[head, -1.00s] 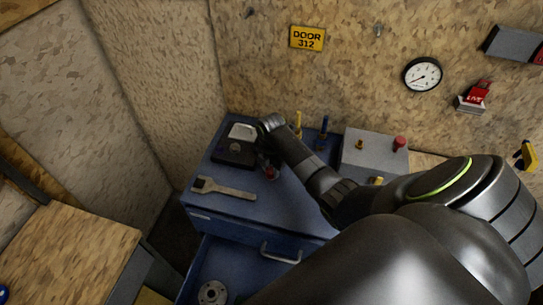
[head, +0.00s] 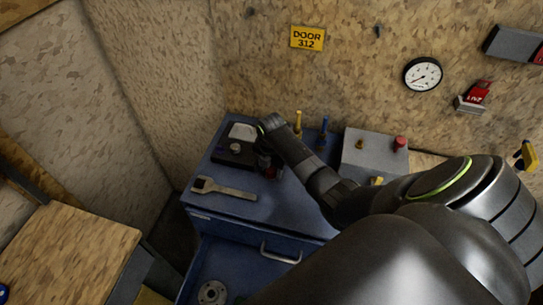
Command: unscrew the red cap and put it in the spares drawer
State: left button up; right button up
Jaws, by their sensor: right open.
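A small red piece (head: 272,174) shows at my right gripper (head: 268,168), above the blue cabinet top; it may be the red cap, but the gripper and wrist hide most of it. My right gripper is open, pointing down next to the black device; its fingertips are hard to make out. I cannot tell whether it touches the red piece. A round metal flange (head: 212,293) lies in the drawer. My left gripper is not in view.
A wrench (head: 224,188) lies on the cabinet top. A black device (head: 232,158) with a pale panel stands behind it. A yellow-handled tool (head: 298,124) and a blue-handled tool (head: 323,132) stand near the wall. A grey box (head: 372,152) carries a red knob (head: 400,143).

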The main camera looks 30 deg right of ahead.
jog(key=m, duration=0.4)
jog(key=shift+m, duration=0.4)
jog(key=m, duration=0.9)
jog(key=shift+m, duration=0.3)
jog(key=m, duration=0.5)
